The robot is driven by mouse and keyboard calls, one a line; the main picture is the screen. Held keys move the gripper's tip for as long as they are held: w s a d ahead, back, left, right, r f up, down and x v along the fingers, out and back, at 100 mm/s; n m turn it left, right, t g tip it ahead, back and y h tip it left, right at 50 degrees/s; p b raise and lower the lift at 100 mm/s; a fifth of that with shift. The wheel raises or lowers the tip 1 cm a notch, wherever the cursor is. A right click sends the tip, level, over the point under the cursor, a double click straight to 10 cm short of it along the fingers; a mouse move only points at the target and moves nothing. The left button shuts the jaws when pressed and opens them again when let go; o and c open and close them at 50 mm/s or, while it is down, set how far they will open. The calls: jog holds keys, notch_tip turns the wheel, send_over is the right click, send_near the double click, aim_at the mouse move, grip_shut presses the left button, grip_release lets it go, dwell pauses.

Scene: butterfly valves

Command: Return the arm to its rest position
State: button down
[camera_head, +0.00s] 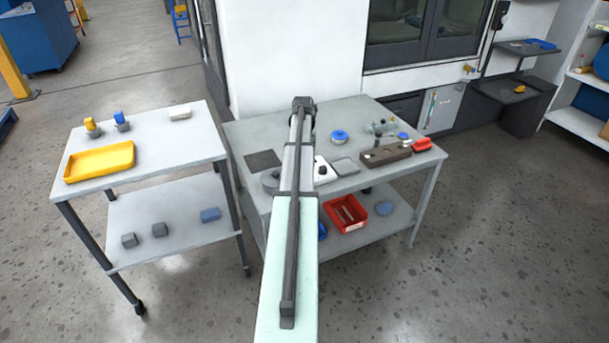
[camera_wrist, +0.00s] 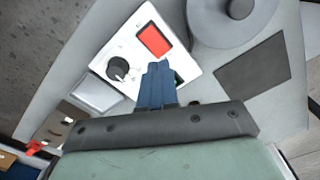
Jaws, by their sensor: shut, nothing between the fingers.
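My arm reaches forward over the right-hand table (camera_head: 245,128) in the head view. It hides part of the tabletop and its own gripper end. In the wrist view my gripper (camera_wrist: 157,68) has its blue fingers together with nothing between them. The fingertips overlap a white control box (camera_wrist: 190,62) with a black knob (camera_wrist: 118,69) and a red square (camera_wrist: 154,40). A green part beside the fingers is mostly hidden. I cannot tell how far the fingertips are above the box.
The table holds a dark mat (camera_head: 262,160), a grey round part (camera_wrist: 232,18), a brown block (camera_head: 386,154), a blue-topped valve (camera_head: 340,136) and a red item (camera_head: 421,145). A cart with a yellow tray (camera_head: 100,162) stands left. A white wall (camera_head: 290,50) rises behind.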

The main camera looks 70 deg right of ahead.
jog(key=shift+r, duration=0.7)
